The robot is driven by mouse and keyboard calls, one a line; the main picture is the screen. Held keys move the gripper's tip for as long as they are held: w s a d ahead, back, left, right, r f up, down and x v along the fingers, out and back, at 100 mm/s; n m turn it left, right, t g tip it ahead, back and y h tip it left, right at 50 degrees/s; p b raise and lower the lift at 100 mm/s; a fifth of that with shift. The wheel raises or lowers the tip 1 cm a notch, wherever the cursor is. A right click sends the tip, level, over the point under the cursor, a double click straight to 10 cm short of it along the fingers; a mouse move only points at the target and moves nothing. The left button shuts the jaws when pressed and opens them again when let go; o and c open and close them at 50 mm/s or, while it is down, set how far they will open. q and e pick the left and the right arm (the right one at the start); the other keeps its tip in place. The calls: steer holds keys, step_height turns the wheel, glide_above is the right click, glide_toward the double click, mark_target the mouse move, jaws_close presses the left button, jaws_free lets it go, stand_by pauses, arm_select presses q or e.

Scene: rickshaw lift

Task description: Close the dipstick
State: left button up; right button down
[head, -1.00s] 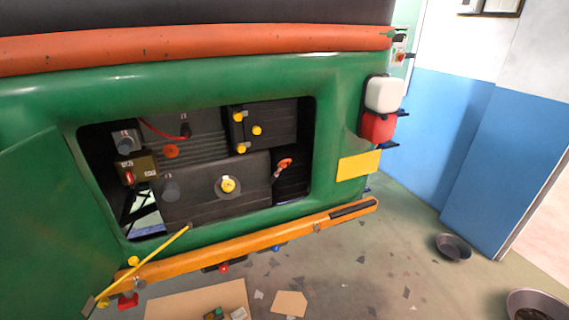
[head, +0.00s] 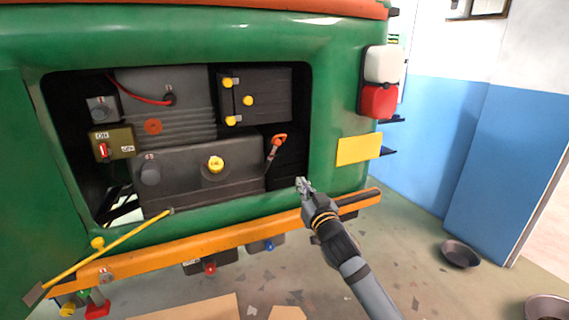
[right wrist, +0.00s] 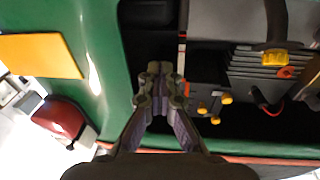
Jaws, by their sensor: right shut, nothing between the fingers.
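The dipstick (head: 278,141) has an orange loop handle on a thin, tilted shaft. It stands at the right end of the open engine bay, beside the dark tank with the yellow cap (head: 216,164). I cannot tell how far its shaft sits in. My right gripper (head: 302,184) is shut and empty, outside the bay's lower right corner, below and right of the dipstick and apart from it. In the right wrist view the closed fingers (right wrist: 153,70) point at the bay's edge; a thin red and pale shaft (right wrist: 182,45) shows beside them. My left gripper is out of view.
The green body frames the bay (head: 340,120). An orange bumper (head: 225,240) runs below it, and a yellow rod (head: 125,238) slants across the lower left. A yellow plate (head: 358,149) and red-white lamp (head: 380,82) are to the right. A metal bowl (head: 460,254) lies on the floor.

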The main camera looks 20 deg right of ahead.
steer(key=s+a+r+t+y, duration=0.1)
steer(key=s+r+t, duration=0.1)
steer(key=r, duration=0.4)
steer(key=s+a+r+t+y, duration=0.1)
steer(key=a+r+t, duration=0.1)
steer(key=r, duration=0.5)
steer(key=p+x, duration=0.3)
steer(key=x, duration=0.7)
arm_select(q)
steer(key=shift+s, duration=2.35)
arm_select(e)
steer(key=shift+n, duration=0.4)
steer(key=shift+w+d+f, duration=0.1)
steer(key=shift+w+f, duration=0.05)
steer(key=shift+f, duration=1)
steer(key=shift+w+d+f, duration=0.1)
steer(key=shift+f, duration=1.1)
